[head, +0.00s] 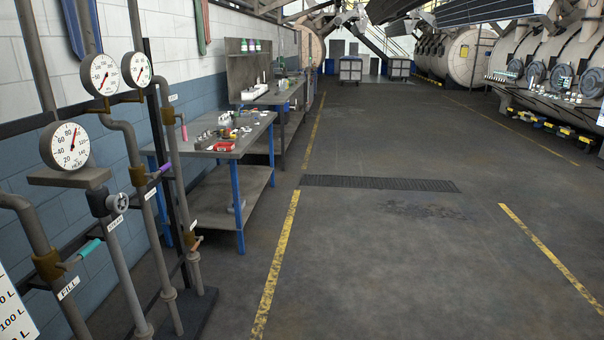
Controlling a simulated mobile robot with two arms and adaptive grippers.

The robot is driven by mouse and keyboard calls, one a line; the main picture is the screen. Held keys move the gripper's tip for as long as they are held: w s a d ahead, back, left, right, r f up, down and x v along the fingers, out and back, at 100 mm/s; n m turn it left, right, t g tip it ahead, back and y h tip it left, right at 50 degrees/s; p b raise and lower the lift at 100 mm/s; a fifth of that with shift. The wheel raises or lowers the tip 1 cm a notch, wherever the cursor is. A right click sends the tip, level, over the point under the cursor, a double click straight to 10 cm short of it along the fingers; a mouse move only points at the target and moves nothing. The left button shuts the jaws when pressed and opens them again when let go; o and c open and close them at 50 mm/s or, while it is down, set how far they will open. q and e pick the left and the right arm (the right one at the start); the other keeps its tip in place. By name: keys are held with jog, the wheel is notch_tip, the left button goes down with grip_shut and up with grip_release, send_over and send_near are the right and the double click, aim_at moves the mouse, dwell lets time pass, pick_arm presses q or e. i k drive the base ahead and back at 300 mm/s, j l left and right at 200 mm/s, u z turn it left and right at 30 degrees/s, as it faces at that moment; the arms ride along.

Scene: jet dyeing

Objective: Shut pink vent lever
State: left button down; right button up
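The pink lever (183,131) is at the left, on a brown valve body (168,116) high on the rearmost of the standing pipes. Its pink grip hangs roughly straight down, beside the pipe and about parallel to it. A small white label (172,97) sits just above it, too small to read. Neither of my grippers is in view, and nothing touches the lever.
Nearby pipes carry a purple lever (160,172), a teal lever (90,248) by a FILL label, an orange lever (197,243), a handwheel (119,203) and gauges (65,146). A workbench (225,146) stands behind them. The floor (390,260) right of the pipes is clear.

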aim_at(182, 116)
jog(key=i+l+u, duration=0.15)
jog(key=i+u, duration=0.25)
jog(key=i, duration=0.25)
jog(key=i+l+u, duration=0.35)
jog(key=i, duration=0.25)
jog(key=i+l+u, duration=0.4)
jog(key=i+l, duration=0.05)
jog(key=i, duration=0.1)
